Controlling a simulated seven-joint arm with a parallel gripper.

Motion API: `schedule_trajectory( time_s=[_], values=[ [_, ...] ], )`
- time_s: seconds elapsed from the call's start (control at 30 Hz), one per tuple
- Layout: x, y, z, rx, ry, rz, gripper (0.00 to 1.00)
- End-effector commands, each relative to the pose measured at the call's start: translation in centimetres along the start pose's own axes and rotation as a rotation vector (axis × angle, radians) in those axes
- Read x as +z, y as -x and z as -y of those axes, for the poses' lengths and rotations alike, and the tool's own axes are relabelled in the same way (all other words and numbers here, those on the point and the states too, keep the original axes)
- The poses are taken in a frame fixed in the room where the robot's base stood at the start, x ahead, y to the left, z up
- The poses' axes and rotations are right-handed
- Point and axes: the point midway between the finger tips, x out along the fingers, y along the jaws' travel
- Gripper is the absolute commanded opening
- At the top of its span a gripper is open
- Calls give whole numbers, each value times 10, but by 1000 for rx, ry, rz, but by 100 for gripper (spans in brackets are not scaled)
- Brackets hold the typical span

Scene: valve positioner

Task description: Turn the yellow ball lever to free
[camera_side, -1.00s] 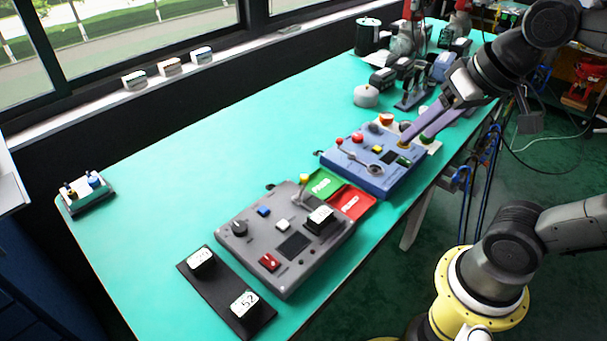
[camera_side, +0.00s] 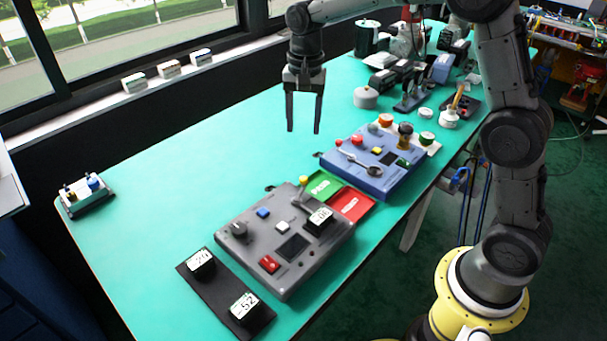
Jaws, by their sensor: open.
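The lever with the yellow ball (camera_side: 304,181) stands on the far right part of the grey control box (camera_side: 250,262). Its ball is up, and its thin shaft leans slightly toward the right. Any position marking at its base is too small to read. My gripper (camera_side: 303,129) is open and empty, with its two dark fingers pointing down. It hangs apart from the lever, above it in the picture, over bare table.
A blue control box (camera_side: 350,172) with a lever and knobs stands to the right. Green (camera_side: 322,186) and red (camera_side: 352,204) pads lie between the boxes. A black block (camera_side: 319,219) with a white label sits close to the lever. The table's left part is mostly clear.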

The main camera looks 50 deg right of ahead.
Motion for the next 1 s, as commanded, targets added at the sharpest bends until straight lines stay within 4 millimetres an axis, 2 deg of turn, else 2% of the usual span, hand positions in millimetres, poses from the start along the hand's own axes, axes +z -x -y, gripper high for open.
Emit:
schedule_trajectory(
  time_s=[0.03, 0.27, 0.37, 0.8, 1.0],
  values=[
    [0, -9, 0, 17, 1, 11, 58],
    [1, -31, -1, 34, 2, 24, 58],
    [2, -47, -2, 35, 2, 25, 58],
    [4, -129, -5, 34, 2, 24, 58],
    [4, -150, -6, 33, 2, 23, 58]
  ],
)
